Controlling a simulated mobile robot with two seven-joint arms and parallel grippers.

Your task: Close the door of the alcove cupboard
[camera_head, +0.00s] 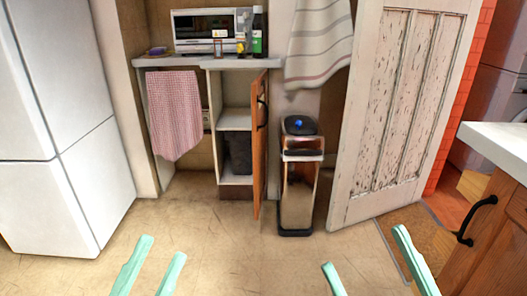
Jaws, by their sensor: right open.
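The alcove cupboard (237,185) stands under the counter with its wooden door (259,160) swung wide open, seen nearly edge-on, hinged at the cupboard's right side. A dark handle (262,109) is on the door's face. Inside the cupboard are a shelf (235,120) and a dark bin (239,152). My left gripper (163,246) is open and empty at the lower left, well in front of the cupboard. My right gripper (364,246) is open and empty at the lower right. Neither touches the door.
A tall bin (298,190) with a blue item on its lid stands close right of the door. A worn white room door (398,110) stands further right. A fridge (55,120) is at left, a wooden counter unit (495,225) at lower right. The floor between is clear.

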